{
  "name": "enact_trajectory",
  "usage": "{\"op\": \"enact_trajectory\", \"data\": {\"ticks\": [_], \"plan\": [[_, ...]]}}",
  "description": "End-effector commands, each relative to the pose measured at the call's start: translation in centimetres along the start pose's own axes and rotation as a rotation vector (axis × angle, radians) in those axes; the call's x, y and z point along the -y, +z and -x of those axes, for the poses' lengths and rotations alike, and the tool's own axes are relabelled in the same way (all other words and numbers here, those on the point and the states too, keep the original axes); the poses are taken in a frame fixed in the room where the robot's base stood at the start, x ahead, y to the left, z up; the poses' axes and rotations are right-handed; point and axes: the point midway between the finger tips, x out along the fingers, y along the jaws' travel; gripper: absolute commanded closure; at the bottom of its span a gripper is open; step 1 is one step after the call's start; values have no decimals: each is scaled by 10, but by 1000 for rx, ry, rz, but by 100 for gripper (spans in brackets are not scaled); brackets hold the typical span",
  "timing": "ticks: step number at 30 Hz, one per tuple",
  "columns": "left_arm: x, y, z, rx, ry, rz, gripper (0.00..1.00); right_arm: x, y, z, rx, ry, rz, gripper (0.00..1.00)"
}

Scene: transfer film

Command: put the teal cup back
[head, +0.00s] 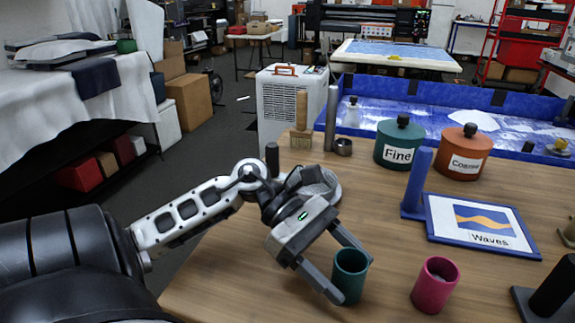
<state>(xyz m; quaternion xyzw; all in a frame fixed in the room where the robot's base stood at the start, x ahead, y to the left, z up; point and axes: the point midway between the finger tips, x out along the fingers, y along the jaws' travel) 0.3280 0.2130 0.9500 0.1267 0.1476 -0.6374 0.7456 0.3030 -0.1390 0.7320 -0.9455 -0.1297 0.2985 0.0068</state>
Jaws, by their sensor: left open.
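The teal cup (349,276) stands upright on the wooden table near its front edge in the head view. My left gripper (350,279) reaches down to it from the left, open, with one finger on the cup's near left side and the other behind its upper rim. The picture does not show clearly whether the fingers touch the cup. My right gripper is not in view.
A framed "Waves" picture (481,226) and a blue upright piece (416,184) stand behind the cups. Green "Fine" (399,145) and orange "Coarse" (463,153) canisters are farther back. A dark object (551,287) is at right. Bare table lies left of the gripper.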

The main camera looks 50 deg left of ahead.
Motion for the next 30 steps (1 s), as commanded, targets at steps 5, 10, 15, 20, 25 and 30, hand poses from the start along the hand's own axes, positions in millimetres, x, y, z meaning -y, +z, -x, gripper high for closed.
{"op": "enact_trajectory", "data": {"ticks": [5, 10, 15, 20, 25, 30], "plan": [[-1, -4, 45, -3, 3, 3, 35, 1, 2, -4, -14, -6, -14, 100], [-1, -2, 85, -1, 3, 2, 35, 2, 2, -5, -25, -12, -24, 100], [-1, -1, 113, -1, 2, 1, 35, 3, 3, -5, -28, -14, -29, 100], [0, 0, 125, 1, 0, 0, 35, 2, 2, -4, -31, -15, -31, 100], [0, 0, 127, 1, 0, 0, 35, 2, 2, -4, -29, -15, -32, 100], [0, 0, 127, 0, 0, 0, 35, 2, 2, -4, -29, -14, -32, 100]]}}
